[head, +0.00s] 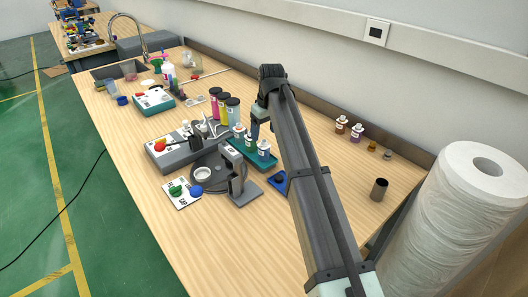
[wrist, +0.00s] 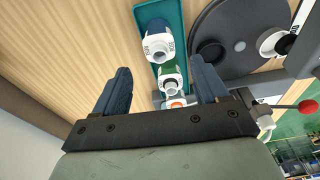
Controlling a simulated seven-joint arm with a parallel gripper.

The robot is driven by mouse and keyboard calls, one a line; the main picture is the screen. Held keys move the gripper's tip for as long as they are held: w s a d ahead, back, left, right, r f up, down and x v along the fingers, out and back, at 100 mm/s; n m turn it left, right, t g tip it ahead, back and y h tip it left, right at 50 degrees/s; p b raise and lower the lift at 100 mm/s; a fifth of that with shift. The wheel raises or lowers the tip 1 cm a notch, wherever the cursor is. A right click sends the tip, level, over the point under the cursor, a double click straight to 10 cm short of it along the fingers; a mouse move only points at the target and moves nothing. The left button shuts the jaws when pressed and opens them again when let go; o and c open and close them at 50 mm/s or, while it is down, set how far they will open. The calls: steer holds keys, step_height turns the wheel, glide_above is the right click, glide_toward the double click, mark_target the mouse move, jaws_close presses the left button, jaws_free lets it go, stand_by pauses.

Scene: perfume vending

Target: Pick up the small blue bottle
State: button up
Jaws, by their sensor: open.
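Small white-capped bottles stand in a row in a teal tray (head: 284,168). The front one (head: 263,150) looks like the small blue bottle, with a white label, though its colour is hard to tell. In the wrist view it seems to be the top bottle (wrist: 157,42), in the teal tray (wrist: 176,14). A second bottle (wrist: 170,78) and one with an orange mark (wrist: 176,103) follow below it. My gripper (head: 257,128) is above the row, partly hidden by my arm. In the wrist view my gripper (wrist: 161,68) is open and empty, its blue fingers either side of the row.
A grey round stand (head: 236,186) is beside the tray. Small bottles (head: 357,131) and a dark cup (head: 379,189) are at the right. A large paper roll (head: 458,235) is front right.

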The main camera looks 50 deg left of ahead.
mark_target(264, 141)
steer(key=shift+a+f, duration=0.15)
steer(key=shift+f, duration=1.55)
steer(key=shift+a+f, duration=0.1)
steer(key=shift+f, duration=1.6)
steer(key=c, duration=1.1)
